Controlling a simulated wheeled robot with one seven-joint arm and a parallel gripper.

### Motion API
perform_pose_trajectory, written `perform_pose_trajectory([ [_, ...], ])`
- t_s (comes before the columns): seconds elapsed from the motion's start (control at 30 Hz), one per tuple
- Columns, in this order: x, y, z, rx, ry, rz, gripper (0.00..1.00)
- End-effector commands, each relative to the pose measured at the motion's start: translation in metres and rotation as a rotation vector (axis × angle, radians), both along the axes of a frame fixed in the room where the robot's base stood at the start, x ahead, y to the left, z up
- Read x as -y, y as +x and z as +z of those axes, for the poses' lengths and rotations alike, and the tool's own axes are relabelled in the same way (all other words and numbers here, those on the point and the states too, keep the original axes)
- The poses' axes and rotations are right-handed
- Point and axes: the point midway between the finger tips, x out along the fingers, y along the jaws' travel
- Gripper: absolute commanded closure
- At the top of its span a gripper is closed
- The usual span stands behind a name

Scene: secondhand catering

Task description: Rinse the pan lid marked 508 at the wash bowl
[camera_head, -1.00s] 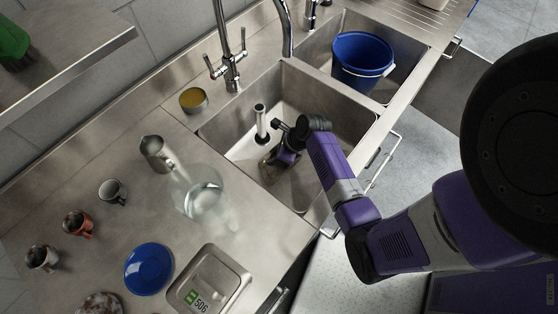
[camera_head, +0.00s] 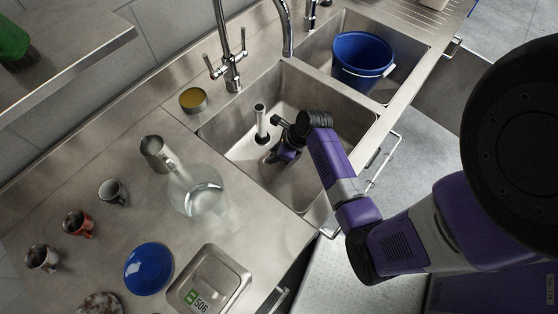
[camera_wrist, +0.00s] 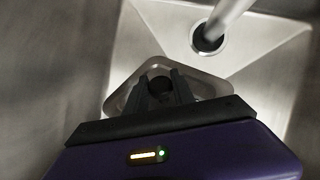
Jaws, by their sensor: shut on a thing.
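My gripper (camera_head: 275,157) is down inside the left sink basin (camera_head: 320,100), which I take for the wash bowl. In the wrist view, my gripper (camera_wrist: 162,92) is shut on the dark knob of a metal lid (camera_wrist: 118,103) with rounded corners. The lid is near the basin floor; I cannot tell whether it touches. No number shows on it, and in the head view it is mostly hidden by my gripper. A steel rectangular pan with a label reading about 506 (camera_head: 201,303) sits on the counter at the front.
A standpipe (camera_head: 261,122) rises from the basin's drain, close to my gripper. A tap (camera_head: 232,72) stands behind. A blue bucket (camera_head: 362,58) is in the right basin. A clear glass vessel (camera_head: 203,195), a blue dish (camera_head: 149,268) and several mugs stand on the left counter.

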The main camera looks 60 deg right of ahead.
Motion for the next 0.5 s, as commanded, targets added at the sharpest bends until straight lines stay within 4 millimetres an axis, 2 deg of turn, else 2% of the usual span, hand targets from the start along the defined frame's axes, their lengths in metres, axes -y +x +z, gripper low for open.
perform_pose_trajectory([
  [0.5, 0.000, 0.000, 0.038, 0.001, -0.002, -0.001, 1.00],
])
